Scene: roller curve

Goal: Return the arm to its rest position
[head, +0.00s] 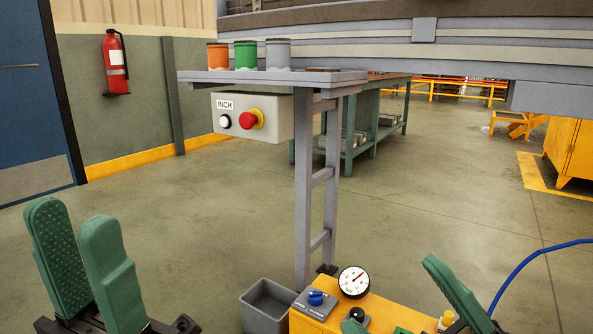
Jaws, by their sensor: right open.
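My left gripper (76,225) is at the lower left, with two green textured fingers pointing up and a gap between them. It is open, and nothing shows between the fingers. My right gripper (452,287) is at the lower right edge, largely cut off by the frame. One green finger shows clearly, tilted up to the left; it is open. No object is seen in it. Both grippers are in front of and below the grey stand.
A grey shelf (215,77) holds orange, green and grey cups. Below it hangs an INCH box (275,118) with a red button. A grey bin (268,306) and a yellow unit (375,312) with a gauge stand low in front. A blue hose (530,257) arcs at right. Open floor lies left.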

